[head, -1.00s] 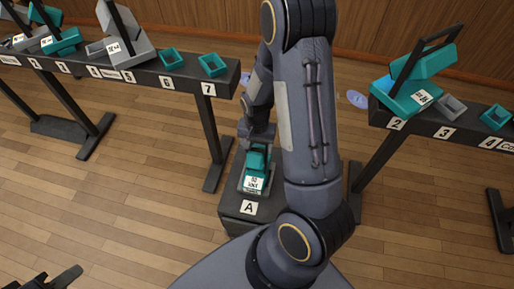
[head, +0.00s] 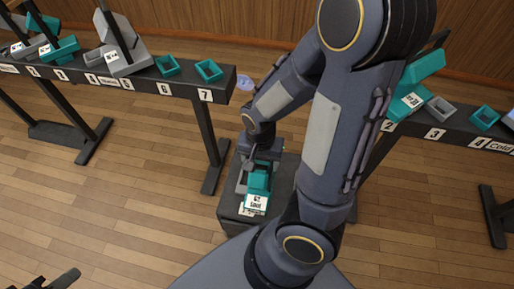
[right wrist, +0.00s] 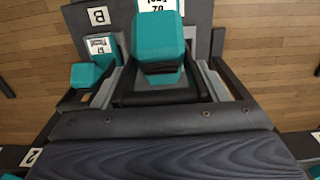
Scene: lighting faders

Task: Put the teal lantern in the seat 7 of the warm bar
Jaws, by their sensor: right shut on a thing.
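The teal lantern (head: 259,182) with a white label is held by my right gripper (head: 258,163) over the dark box at the middle; its label hides most of the box's "A" plate. In the right wrist view the teal lantern (right wrist: 160,40) sits between the fingers (right wrist: 160,82). Seat 7 is the teal open tray (head: 209,71) above the "7" plate, at the right end of the left bar (head: 150,84). That tray looks empty. My left gripper (head: 62,279) shows only in part at the bottom left edge.
Seat 6 has another empty teal tray (head: 167,66). Grey and teal lanterns stand further left on that bar. The right bar (head: 435,134), with a "Cold" sign, carries a teal lantern (head: 411,98). A second teal lantern (right wrist: 90,73) shows near a "B" plate in the right wrist view.

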